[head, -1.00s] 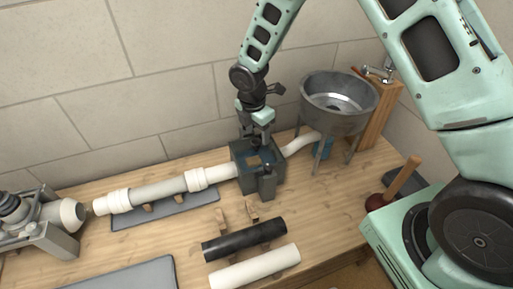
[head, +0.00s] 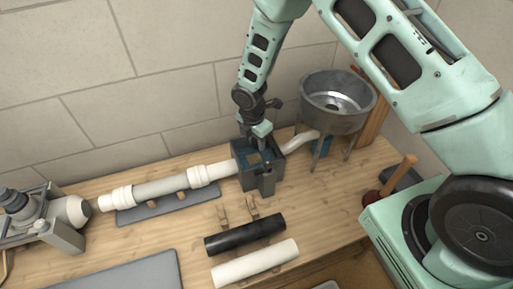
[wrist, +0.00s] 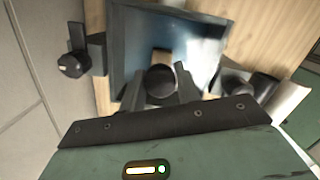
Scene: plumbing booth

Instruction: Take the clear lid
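The clear lid (wrist: 204,50) is a see-through bluish panel on the top of a dark grey box; wood shows through it. A round black knob (wrist: 161,79) stands on the lid. In the head view the box (head: 247,182) sits on the bench at the end of the white pipe. My gripper (head: 258,146) is low over the top of the box. In the wrist view my gripper (wrist: 159,75) has its two fingers apart, one on each side of the knob. Whether they touch the knob is not clear.
A white pipe run (head: 160,188) enters the box from the left. A metal sink bowl on legs (head: 340,100) stands close on the right. A black pipe (head: 245,234) and a white pipe (head: 255,262) lie in front. A plunger (head: 400,178) stands at the right edge.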

